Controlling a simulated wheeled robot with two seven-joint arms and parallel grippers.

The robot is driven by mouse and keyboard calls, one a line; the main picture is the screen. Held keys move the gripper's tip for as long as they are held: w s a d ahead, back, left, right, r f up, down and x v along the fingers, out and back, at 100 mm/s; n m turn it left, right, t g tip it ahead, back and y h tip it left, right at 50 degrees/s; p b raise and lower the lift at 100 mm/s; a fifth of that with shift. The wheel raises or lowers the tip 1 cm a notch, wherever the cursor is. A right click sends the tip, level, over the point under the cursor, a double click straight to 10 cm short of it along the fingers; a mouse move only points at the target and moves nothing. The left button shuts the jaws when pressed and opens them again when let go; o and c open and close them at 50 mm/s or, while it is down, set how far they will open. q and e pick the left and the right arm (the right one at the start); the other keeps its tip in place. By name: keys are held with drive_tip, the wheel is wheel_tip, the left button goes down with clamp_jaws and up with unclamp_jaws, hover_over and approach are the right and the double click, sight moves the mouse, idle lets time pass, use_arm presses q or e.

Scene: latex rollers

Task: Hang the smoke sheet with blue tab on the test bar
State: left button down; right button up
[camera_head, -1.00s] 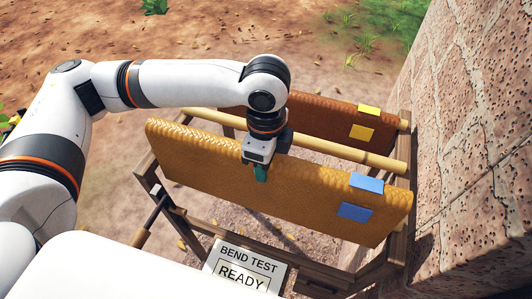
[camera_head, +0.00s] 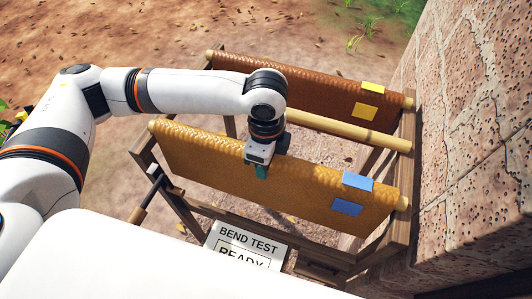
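The amber-brown smoke sheet with the blue tab (camera_head: 215,163) is draped over the front bar (camera_head: 403,203) of the wooden rack. The bar's ends show at both sides of it. Its blue tab (camera_head: 347,207) faces me near the right end. My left gripper (camera_head: 262,171) comes down at the middle of the sheet's top edge. One teal finger lies against the near face; the other side is hidden. The grip looks shut on the sheet. My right gripper is not in view.
A darker brown sheet with a yellow tab (camera_head: 365,111) hangs on the back bar. The middle bar (camera_head: 350,132) is bare where visible. A "BEND TEST READY" sign (camera_head: 246,247) stands in front. A brick wall (camera_head: 475,150) rises close on the right.

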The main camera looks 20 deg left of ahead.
use_arm(q)
drive_tip(key=shift+f, duration=0.3)
drive_tip(key=c, duration=0.6)
unclamp_jaws()
